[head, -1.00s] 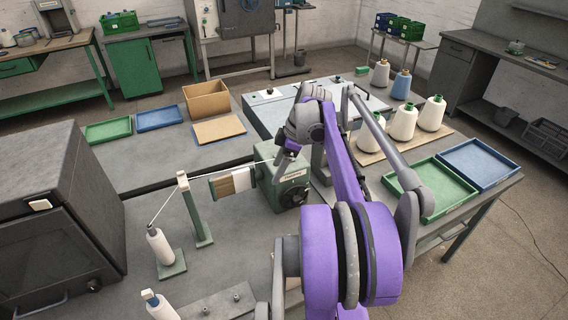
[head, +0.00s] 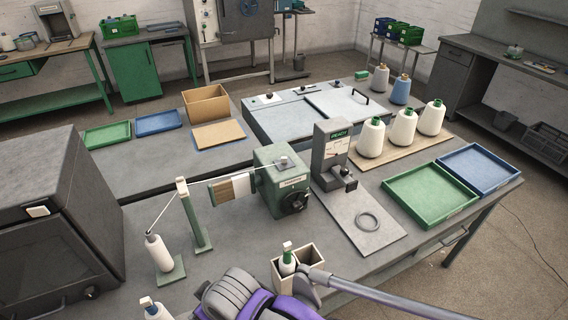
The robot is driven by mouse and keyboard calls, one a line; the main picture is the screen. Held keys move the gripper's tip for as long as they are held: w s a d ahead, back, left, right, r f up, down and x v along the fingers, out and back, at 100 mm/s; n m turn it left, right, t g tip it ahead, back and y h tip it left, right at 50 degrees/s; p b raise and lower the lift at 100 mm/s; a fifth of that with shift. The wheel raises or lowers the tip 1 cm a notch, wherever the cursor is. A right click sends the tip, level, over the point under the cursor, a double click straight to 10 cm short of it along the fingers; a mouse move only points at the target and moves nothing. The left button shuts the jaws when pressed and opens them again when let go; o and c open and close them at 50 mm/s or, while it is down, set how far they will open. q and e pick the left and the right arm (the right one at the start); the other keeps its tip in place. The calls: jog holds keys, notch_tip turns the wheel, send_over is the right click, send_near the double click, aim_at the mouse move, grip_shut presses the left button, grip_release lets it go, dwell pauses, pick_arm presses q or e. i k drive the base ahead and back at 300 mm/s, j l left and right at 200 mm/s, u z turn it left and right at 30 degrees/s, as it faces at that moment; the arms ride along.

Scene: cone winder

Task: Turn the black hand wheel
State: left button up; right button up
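The black hand wheel (head: 293,202) sits on the lower front face of the green winder box (head: 268,190), on the side toward the right. It is dark and round, with a small knob at its edge, and nothing touches it. Its angle is hard to read at this size. Purple and grey parts of my own arm show along the bottom edge, well below the wheel.
A grey stand (head: 329,160) with a display and a flat plate holding a ring (head: 368,222) stand right of the winder. A small open box (head: 299,266) with a green-capped bottle is in front. White cones (head: 402,127) and a green tray (head: 429,192) are at right.

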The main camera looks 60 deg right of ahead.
aim_at(296, 206)
jog(key=l+z, duration=0.25)
jog(key=z, duration=0.15)
jog(key=l+z, duration=0.2)
jog(key=z, duration=0.25)
jog(key=i+z, duration=0.15)
jog(key=z, duration=0.2)
jog(key=i+z, duration=0.15)
jog(key=z, duration=0.15)
jog(key=l+u, duration=0.2)
jog(key=l, duration=0.2)
jog(key=k+l+u, duration=0.1)
jog(key=l+u, duration=0.15)
jog(key=l, duration=0.15)
jog(key=k+l+u, duration=0.2)
jog(key=l, duration=0.15)
jog(key=l+u, duration=0.2)
jog(key=l, duration=0.2)
jog(key=k+l+u, duration=0.2)
jog(key=l+u, duration=0.3)
jog(key=l, duration=0.3)
jog(key=k+l+u, duration=0.1)
jog(key=l+u, duration=0.2)
jog(key=l, duration=0.3)
